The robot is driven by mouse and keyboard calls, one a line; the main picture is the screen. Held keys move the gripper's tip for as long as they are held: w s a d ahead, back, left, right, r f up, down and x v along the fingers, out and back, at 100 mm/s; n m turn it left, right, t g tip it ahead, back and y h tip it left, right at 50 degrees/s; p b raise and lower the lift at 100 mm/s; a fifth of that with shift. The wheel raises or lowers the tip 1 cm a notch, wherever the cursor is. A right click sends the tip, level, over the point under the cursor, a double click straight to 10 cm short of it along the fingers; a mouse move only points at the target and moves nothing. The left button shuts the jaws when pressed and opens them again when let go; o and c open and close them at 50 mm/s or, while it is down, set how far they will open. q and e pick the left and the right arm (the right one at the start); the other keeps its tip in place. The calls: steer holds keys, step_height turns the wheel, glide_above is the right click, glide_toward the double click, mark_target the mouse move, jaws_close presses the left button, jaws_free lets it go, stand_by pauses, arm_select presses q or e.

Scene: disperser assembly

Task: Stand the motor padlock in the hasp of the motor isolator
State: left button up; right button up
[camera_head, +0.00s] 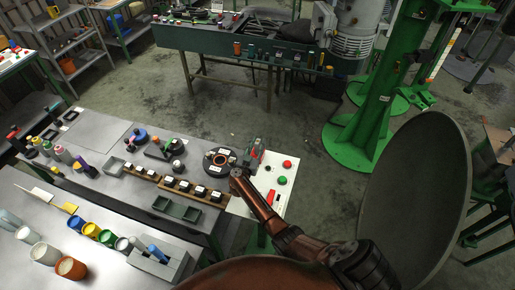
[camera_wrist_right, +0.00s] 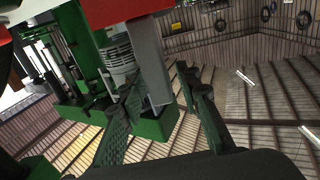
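The white control panel (camera_head: 243,207) stands at the right end of the workbench. It carries a red button (camera_head: 287,163), a green button (camera_head: 281,180) and a red slanted part (camera_head: 271,196) that looks like the isolator handle. My right arm reaches over the panel from the lower right. Its gripper (camera_head: 247,160) is near the panel's far left side and small in the head view. In the right wrist view the two fingers (camera_wrist_right: 165,115) stand apart with no clear object held. I cannot pick out the motor padlock or the hasp with certainty. My left gripper is out of view.
A dark round fixture (camera_head: 219,160) sits beside the panel, with a wooden strip of black-and-white blocks (camera_head: 184,186) to its left. Coloured cups (camera_head: 91,230) stand on the near bench. A green machine stand (camera_head: 372,120) is beyond. A large grey disc (camera_head: 420,200) fills the right.

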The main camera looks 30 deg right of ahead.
jaws_close()
steer(key=shift+r, duration=0.1)
stand_by(0.3)
